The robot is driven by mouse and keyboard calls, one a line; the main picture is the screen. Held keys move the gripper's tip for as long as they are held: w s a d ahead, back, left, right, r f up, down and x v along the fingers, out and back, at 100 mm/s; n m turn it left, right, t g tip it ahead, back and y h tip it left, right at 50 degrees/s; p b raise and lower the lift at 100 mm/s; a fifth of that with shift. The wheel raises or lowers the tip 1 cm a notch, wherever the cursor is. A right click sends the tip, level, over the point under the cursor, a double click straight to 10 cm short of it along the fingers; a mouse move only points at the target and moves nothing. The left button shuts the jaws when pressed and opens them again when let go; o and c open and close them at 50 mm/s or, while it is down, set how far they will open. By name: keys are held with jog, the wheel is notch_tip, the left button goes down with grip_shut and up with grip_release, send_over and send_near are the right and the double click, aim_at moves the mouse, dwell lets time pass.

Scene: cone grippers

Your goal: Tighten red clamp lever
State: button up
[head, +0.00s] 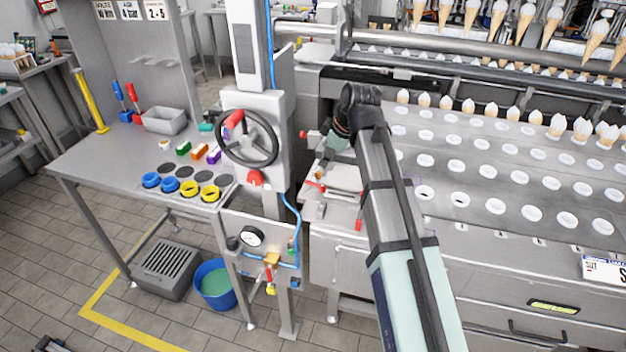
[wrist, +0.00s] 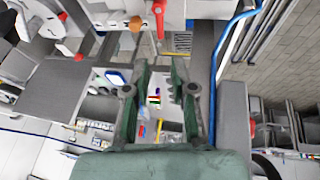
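Two red levers sit on the grey fixture at the front left corner of the cone machine in the head view: one (head: 315,185) on the left of its plate and one (head: 358,219) lower at the front edge. I cannot tell which is the clamp lever. My gripper (head: 333,146) is above and behind them, partly hidden by my arm. In the wrist view its two green fingers (wrist: 160,82) are apart with nothing between them. A red lever (wrist: 159,16) shows at the top of that view, beyond the fingertips; which one it is, I cannot tell.
A column with a black handwheel (head: 247,138) stands left of the fixture, with a blue hose (head: 291,215) down its side. The perforated cone plate (head: 470,170) lies to the right. A side table (head: 110,160) holds coloured rings and blocks.

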aim_at(313, 184)
jog(key=p+x, duration=0.2)
jog(key=x, duration=1.1)
jog(key=shift+f+p, duration=0.1)
jog(key=shift+p, duration=0.2)
grip_shut()
